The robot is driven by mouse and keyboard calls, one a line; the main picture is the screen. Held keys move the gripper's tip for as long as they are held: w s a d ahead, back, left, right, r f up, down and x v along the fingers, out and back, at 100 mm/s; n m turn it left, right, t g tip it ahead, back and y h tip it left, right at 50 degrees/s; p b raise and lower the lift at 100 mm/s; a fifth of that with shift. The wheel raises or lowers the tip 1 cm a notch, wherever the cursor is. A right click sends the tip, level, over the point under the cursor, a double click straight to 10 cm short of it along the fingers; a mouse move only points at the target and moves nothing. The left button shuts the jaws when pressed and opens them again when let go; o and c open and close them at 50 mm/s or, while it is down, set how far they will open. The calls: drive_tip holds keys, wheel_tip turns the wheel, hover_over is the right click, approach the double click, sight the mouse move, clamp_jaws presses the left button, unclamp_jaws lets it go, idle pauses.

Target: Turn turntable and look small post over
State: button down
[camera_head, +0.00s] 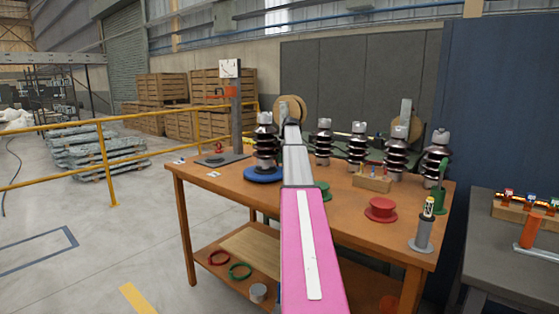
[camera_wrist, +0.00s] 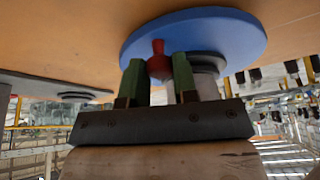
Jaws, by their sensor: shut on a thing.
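The blue turntable (camera_head: 262,175) is on the left part of the wooden table. A small post (camera_head: 265,145) with dark ribbed sheds and a pale metal cap stands upright on it. In the wrist view, the blue disc (camera_wrist: 225,32) fills the upper middle, and a red knob (camera_wrist: 158,46) is at its edge. My gripper (camera_wrist: 158,68) has its two green fingers on either side of the knob, shut on it. A grey round part behind the right finger may be the post's base. In the head view my arm hides the gripper.
Several similar ribbed posts (camera_head: 357,143) stand along the back of the wooden table (camera_head: 330,222). A gauge stand (camera_head: 233,110) stands at the left. A yellow railing (camera_head: 105,160) runs behind.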

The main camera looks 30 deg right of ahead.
drive_tip(key=shift+w, duration=0.1)
idle(0.3)
drive_tip(key=c, duration=0.9)
unclamp_jaws()
drive_tip(key=v, duration=1)
drive_tip(key=shift+r, duration=0.3)
drive_tip(key=shift+d, duration=0.15)
